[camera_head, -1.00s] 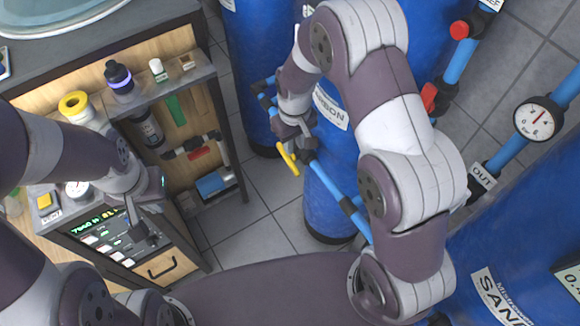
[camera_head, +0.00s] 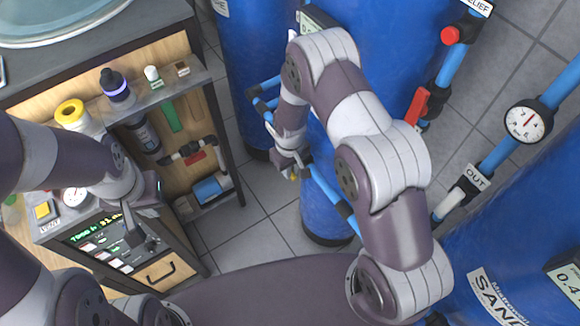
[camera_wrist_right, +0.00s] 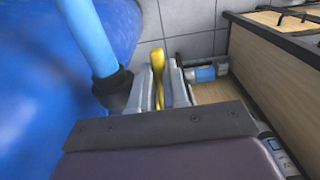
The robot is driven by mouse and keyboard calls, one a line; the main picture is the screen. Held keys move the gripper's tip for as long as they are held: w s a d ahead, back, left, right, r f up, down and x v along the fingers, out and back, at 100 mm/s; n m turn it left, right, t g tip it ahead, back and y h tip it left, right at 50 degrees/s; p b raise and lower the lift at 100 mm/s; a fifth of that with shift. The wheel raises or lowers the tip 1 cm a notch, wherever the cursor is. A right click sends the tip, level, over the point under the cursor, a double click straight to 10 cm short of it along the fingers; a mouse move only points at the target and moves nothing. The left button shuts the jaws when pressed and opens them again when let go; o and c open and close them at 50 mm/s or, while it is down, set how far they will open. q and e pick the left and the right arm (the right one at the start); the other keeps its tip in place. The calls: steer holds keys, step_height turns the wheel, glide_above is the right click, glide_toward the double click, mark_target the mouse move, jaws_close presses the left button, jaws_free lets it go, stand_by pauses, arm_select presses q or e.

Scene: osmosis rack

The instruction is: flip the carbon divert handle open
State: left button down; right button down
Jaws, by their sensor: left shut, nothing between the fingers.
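The yellow carbon divert handle (camera_wrist_right: 157,62) stands between the two fingers of my right gripper (camera_wrist_right: 163,85) in the right wrist view. Its far end sticks out past the fingertips. I cannot tell whether the fingers press on it. In the head view my right gripper (camera_head: 294,168) is beside the blue carbon tank (camera_head: 325,205), and only a small bit of the yellow handle (camera_head: 293,178) shows under it. My left gripper (camera_head: 135,236) is shut and empty in front of the cabinet's control panel (camera_head: 95,240).
Blue pipe (camera_head: 325,187) runs close to my right gripper along the tank; a blue pipe with a dark fitting (camera_wrist_right: 97,50) is left of the fingers in the wrist view. A red valve handle (camera_head: 417,106) and a gauge (camera_head: 528,122) are at right. The wooden cabinet (camera_head: 160,268) stands at left.

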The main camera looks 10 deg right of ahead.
steer(key=shift+w+a+r+g, duration=0.1)
steer(key=shift+g, duration=0.4)
steer(key=shift+w+g+h, duration=0.1)
steer(key=shift+g+h, duration=0.3)
steer(key=shift+g, duration=0.2)
steer(key=shift+r, duration=0.2)
steer(key=c, duration=1.4)
jaws_free()
